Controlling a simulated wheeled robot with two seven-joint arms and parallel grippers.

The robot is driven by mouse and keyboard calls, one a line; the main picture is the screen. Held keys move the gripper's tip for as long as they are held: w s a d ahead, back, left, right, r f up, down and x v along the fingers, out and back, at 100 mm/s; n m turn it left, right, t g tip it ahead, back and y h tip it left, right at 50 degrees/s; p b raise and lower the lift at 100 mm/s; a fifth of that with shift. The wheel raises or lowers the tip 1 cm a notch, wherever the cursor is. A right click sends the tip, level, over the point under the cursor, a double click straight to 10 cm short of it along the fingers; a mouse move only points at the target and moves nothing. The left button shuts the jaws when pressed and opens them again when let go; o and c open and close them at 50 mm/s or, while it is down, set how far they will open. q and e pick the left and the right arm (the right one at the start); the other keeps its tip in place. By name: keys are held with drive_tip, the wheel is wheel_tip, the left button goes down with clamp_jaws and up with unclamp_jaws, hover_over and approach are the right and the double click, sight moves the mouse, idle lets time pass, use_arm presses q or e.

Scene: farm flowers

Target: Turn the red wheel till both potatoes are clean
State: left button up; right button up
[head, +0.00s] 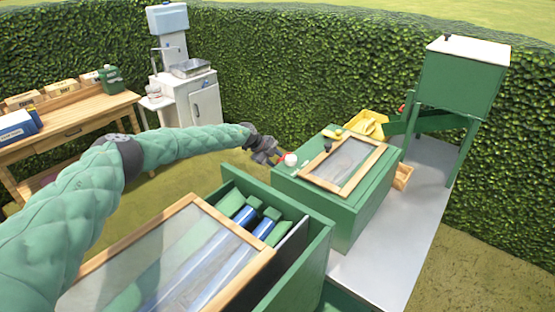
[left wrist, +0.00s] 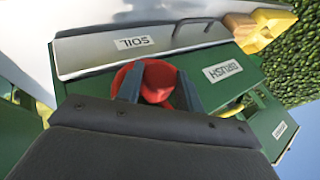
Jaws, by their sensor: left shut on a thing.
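The red wheel (left wrist: 157,82) shows in the left wrist view as a red knob-like part between my left fingers. Only a small bit of red shows in the head view, at the left end of a green box (head: 345,222) with a wood-framed clear lid (head: 343,162). My left gripper (head: 276,160) is shut on that red part, and its fingers (left wrist: 160,88) stand either side of it. A white round thing (head: 290,160) sits beside the fingertips. I cannot make out the potatoes or how clean they are. My right gripper is not in view.
An open green box (head: 318,240) with blue rollers and another framed clear lid (head: 180,255) stands in front. A yellow crate (head: 372,120) and a green hopper (head: 462,75) are behind. Labels reading SOIL (left wrist: 134,42) and BRUSH (left wrist: 222,71) show.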

use_arm(q)
drive_tip(key=shift+s+a+f+m+t+h+b, duration=0.15)
drive_tip(key=shift+t+h+b, duration=0.15)
drive_tip(key=shift+t+h, duration=0.25)
drive_tip(key=shift+w+d+m+t+h+b, duration=0.15)
drive_tip(key=shift+t+h+b, duration=0.15)
drive_tip(key=shift+t+h, duration=0.2)
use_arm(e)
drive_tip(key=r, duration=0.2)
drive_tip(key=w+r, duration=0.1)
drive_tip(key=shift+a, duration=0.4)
use_arm(q)
drive_tip(key=shift+s+a, duration=0.1)
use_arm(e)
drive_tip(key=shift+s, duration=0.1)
use_arm(q)
drive_tip(key=o, duration=1)
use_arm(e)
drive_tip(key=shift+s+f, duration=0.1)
